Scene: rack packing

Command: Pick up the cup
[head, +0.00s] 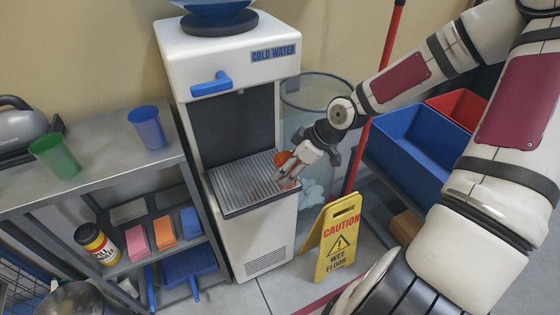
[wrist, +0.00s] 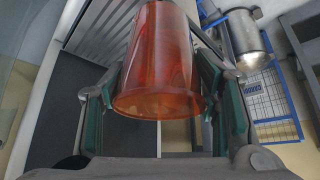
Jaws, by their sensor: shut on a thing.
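A translucent red-orange cup (wrist: 157,55) is between the green-padded fingers of my gripper (wrist: 165,100) in the wrist view. The gripper is shut on it, one finger on each side, and the wide rim faces the camera. In the head view my gripper (head: 287,176) is over the right side of the water dispenser's grated drip tray (head: 243,184), with a small part of the red cup (head: 282,157) showing beside the fingers. I cannot tell whether the cup touches the tray. A green cup (head: 54,157) and a blue cup (head: 147,127) stand upright on the grey shelf top.
The white cold water dispenser (head: 228,55) surrounds the tray at back and sides. A clear bin (head: 315,95), a red pole (head: 391,35), a yellow caution sign (head: 333,240) and a blue crate (head: 420,143) are close on the right. The grey shelf (head: 100,152) is left.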

